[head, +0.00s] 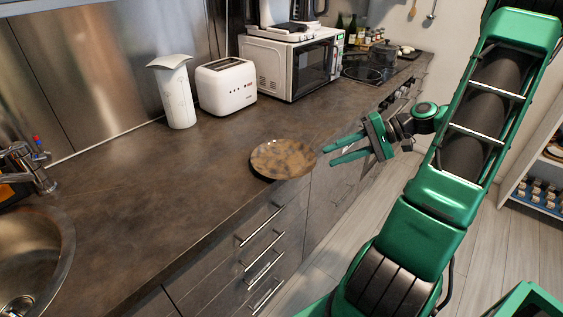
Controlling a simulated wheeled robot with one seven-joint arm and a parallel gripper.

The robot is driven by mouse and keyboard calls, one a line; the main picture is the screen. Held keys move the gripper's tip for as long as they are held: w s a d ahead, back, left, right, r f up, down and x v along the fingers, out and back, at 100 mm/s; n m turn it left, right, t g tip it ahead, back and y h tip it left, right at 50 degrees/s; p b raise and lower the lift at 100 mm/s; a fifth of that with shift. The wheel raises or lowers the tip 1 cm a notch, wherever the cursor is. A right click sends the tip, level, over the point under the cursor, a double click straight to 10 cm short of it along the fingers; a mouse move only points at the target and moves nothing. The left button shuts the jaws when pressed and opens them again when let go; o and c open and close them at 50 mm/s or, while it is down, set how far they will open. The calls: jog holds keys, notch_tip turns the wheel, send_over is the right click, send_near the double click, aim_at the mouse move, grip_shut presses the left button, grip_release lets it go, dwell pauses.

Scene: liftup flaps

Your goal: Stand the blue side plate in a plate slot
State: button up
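A brown plate with dark mottling (282,158) lies flat on the dark countertop, close to its front edge. No plate that looks blue shows in the head view, and I see no plate rack or slots. My gripper (329,156) is just right of the plate, at the counter's front edge, with its fingers pointing left towards the plate's rim. The two green fingers are apart with nothing visible between them. A small gap seems to separate the fingertips from the plate.
A white toaster (227,86), white canister (176,95) and microwave (292,66) stand along the back wall. A sink (35,256) with a tap is at the left. The counter (150,185) left of the plate is clear. Drawers with bar handles (262,227) are below.

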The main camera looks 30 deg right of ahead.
aim_at(311, 165)
jog(key=shift+s+x, duration=0.2)
jog(key=shift+x, duration=3)
grip_shut()
